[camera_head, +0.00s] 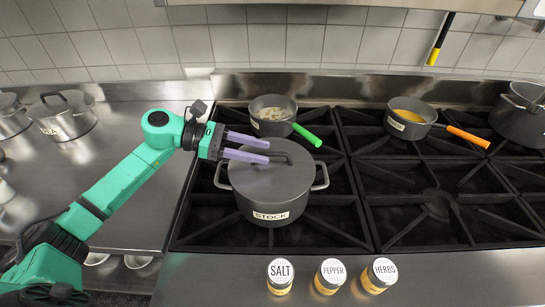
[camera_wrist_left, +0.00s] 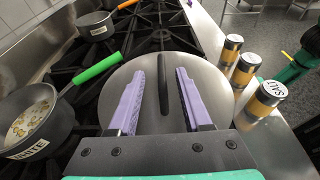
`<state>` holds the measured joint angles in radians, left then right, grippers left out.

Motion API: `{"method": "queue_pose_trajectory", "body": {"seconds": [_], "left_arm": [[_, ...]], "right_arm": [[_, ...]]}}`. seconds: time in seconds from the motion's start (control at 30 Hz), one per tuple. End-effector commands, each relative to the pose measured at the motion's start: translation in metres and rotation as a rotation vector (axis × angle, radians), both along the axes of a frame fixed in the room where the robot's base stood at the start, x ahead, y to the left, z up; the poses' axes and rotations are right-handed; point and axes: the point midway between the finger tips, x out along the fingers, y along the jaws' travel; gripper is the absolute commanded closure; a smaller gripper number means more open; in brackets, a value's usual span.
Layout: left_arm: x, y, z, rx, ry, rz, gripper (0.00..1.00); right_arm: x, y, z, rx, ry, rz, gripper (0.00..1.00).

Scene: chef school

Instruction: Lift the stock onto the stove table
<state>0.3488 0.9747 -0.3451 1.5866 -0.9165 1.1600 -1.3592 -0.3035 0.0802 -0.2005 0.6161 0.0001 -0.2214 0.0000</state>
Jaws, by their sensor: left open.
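The stock pot (camera_head: 272,205) is a dark grey pot with a lid, two side handles and a "STOCK" label. It stands upright on the black stove grates (camera_head: 400,190) at the left front. My left gripper (camera_head: 258,149), with purple fingers, is open over the left part of the lid. In the left wrist view, the dark lid handle (camera_wrist_left: 164,84) lies between the two open fingers (camera_wrist_left: 160,100), with a gap on each side.
A pan with a green handle (camera_head: 307,134) stands close behind the pot. A pan with an orange handle (camera_head: 468,137) is at the back right. Salt (camera_head: 280,276), pepper (camera_head: 330,276) and herbs (camera_head: 379,275) jars line the front edge. The left steel counter (camera_head: 130,190) has free room.

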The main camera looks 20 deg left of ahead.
Motion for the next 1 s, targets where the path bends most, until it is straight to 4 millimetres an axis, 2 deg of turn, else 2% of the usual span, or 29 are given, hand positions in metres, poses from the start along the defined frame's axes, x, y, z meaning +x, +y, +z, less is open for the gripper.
{"method": "queue_pose_trajectory", "body": {"seconds": [0.03, 0.1, 0.23, 0.4, 0.43, 0.53, 0.57, 1.0], "left_arm": [[0.002, -0.009, 0.007, -0.005, 0.004, -0.001, 0.51], [0.005, -0.021, 0.001, -0.005, 0.003, -0.002, 0.51], [0.009, -0.035, -0.009, -0.002, 0.002, 0.000, 0.51], [0.009, -0.035, -0.013, 0.000, 0.001, 0.000, 0.51], [0.009, -0.035, -0.013, 0.000, 0.001, 0.000, 0.55], [0.009, -0.035, -0.013, 0.000, 0.001, 0.000, 0.93], [0.009, -0.035, -0.013, 0.000, 0.001, 0.000, 1.00], [0.009, -0.035, -0.012, -0.001, 0.001, 0.000, 1.00]], "right_arm": [[0.006, 0.000, 0.020, 0.001, -0.010, 0.000, 0.05], [0.012, 0.001, 0.030, 0.002, -0.020, 0.000, 0.05], [0.012, 0.001, 0.034, 0.003, -0.021, 0.000, 0.05], [0.007, 0.001, 0.030, 0.002, -0.013, -0.001, 0.05], [0.006, 0.000, 0.030, 0.002, -0.012, -0.001, 0.05], [0.005, 0.000, 0.030, 0.001, -0.010, -0.001, 0.05], [0.005, 0.000, 0.030, 0.001, -0.010, -0.001, 0.05], [0.004, 0.000, 0.030, 0.001, -0.008, -0.001, 0.05]]}}
